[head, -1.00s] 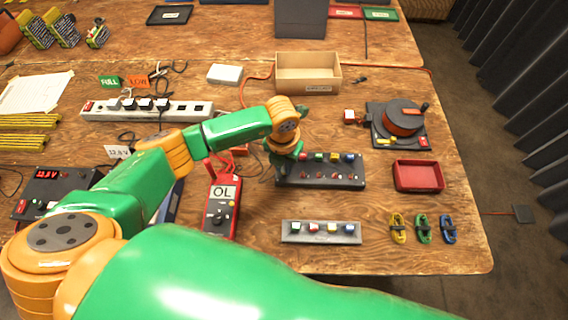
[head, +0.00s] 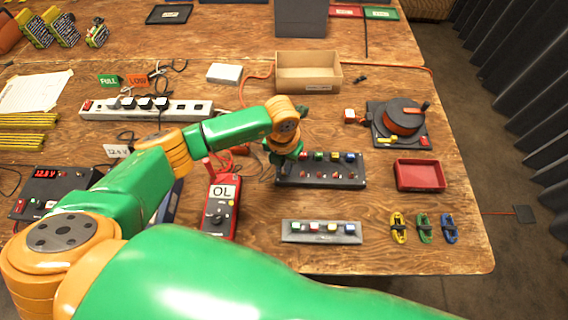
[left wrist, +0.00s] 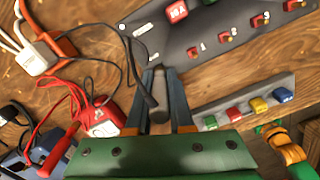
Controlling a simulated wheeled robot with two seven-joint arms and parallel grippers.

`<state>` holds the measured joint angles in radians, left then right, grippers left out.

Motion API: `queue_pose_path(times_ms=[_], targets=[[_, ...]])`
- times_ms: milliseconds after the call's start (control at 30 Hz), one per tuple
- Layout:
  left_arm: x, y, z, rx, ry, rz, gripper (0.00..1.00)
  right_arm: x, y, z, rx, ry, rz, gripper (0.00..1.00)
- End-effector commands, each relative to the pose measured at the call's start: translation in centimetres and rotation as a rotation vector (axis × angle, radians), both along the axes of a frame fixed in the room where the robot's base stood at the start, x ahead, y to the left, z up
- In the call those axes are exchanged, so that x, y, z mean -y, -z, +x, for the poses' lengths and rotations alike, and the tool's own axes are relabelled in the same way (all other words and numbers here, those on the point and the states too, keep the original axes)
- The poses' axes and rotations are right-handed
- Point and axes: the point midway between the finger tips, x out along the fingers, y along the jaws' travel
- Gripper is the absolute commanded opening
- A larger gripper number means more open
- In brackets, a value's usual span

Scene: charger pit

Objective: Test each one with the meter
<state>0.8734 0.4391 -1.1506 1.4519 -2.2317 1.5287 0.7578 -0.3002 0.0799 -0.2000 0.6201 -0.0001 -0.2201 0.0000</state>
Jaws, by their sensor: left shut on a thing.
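The red meter (head: 220,205) stands left of centre in the head view and its display reads OL. My left gripper (left wrist: 158,98) is shut on a dark rod-like probe (left wrist: 159,88) with a black lead near it, beside the black panel (left wrist: 215,38). In the head view the left gripper (head: 281,168) is at the panel's left end and its fingertips are mostly hidden. The panel (head: 320,183) carries several coloured blocks and a row of red parts. A grey strip (head: 290,237) in front holds several coloured blocks. A red probe (left wrist: 62,150) lies by the meter. My right gripper is out of view.
A power strip (head: 185,108) and a power supply with a red display (head: 48,185) are at left. A wooden box (head: 308,88) is behind the panel. A red tray (head: 420,188), a reel (head: 402,120) and three coloured clips (head: 424,228) are at right. Loose leads cross the table by the meter.

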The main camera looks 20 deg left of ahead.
Motion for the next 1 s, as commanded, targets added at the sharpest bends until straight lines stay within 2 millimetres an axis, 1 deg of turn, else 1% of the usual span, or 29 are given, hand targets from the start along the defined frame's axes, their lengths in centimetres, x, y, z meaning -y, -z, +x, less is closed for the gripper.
queue_pose_path(times_ms=[233,433,467,500,567,600,800,833,900,1000], targets=[[-0.01,0.37,0.01,0.000,0.000,0.000,0.00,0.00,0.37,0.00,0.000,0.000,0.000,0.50],[-0.01,0.30,0.01,0.000,0.000,0.000,0.00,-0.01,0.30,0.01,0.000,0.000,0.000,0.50],[-0.01,0.30,0.01,0.000,0.000,0.000,0.23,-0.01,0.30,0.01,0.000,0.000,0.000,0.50],[-0.01,0.30,0.01,0.000,0.000,0.000,0.33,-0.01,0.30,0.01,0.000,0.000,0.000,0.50],[0.00,0.30,0.01,0.000,0.000,0.000,0.50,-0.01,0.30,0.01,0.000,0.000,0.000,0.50],[-0.01,0.30,0.01,0.000,0.000,0.000,0.55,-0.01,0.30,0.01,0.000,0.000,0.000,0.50],[0.00,0.30,0.01,0.000,0.000,0.000,0.55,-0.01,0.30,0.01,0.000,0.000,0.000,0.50],[0.00,0.31,0.00,0.000,0.000,0.000,0.60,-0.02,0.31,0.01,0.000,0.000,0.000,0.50],[0.00,0.31,0.00,0.000,0.000,0.000,0.75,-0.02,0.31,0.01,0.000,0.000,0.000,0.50],[0.00,0.31,0.00,0.000,0.000,0.000,0.75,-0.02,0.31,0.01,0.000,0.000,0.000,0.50]])
